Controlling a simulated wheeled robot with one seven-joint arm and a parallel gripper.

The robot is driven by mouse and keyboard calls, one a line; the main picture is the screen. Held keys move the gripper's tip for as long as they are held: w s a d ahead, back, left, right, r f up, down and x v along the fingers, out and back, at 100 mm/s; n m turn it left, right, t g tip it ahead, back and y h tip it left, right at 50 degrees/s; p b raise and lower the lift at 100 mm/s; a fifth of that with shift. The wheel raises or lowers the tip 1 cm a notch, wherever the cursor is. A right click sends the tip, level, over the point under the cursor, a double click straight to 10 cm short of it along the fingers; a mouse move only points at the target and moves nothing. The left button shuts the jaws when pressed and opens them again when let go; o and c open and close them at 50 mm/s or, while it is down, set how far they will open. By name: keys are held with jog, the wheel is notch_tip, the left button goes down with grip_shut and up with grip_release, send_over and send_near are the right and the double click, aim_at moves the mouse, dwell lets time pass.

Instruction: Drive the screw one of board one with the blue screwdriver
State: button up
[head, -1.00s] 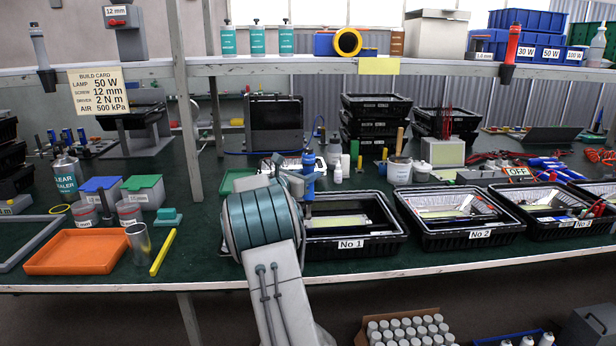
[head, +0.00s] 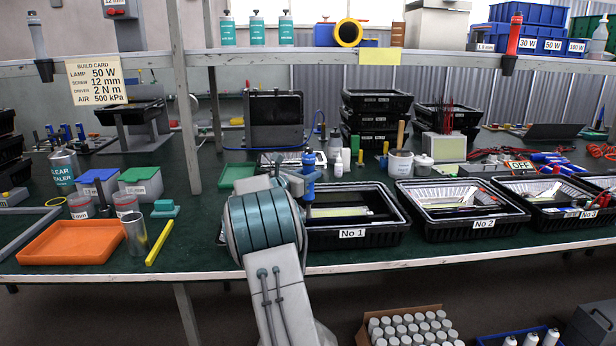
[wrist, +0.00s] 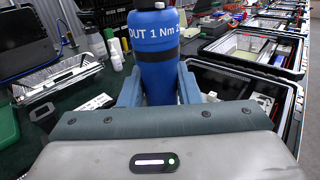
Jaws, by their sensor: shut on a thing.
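My gripper (wrist: 157,90) is shut on the blue screwdriver (wrist: 155,45), whose collar carries lettering that reads in part "1 Nm". In the head view the blue screwdriver (head: 308,172) stands upright at the left side of the black bin No 1 (head: 352,233), with its shaft pointing down. Inside the bin lies a pale yellow-green panel (head: 337,211); I cannot tell whether it is board one. Screw one is too small or hidden to make out. My arm covers the left end of the bin. I cannot tell whether the tip touches anything.
Bins No 2 (head: 480,226) and No 3 stand to the right. An orange tray (head: 66,243) and a yellow bar (head: 160,242) lie at the left. A shelf post (head: 186,120) rises behind my arm. A build card (head: 96,80) reads driver 2 N m.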

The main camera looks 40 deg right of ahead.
aim_at(306, 152)
jog(key=shift+f+b, duration=0.35)
jog(key=shift+b, duration=0.55)
dwell(0.4)
jog(key=shift+f+b, duration=1)
jog(key=shift+b, duration=0.4)
dwell(3.0)
jog(key=shift+r, duration=0.15)
jog(key=shift+r, duration=1.5)
jog(key=shift+r+p, duration=1.75)
jog(key=shift+r, duration=1.55)
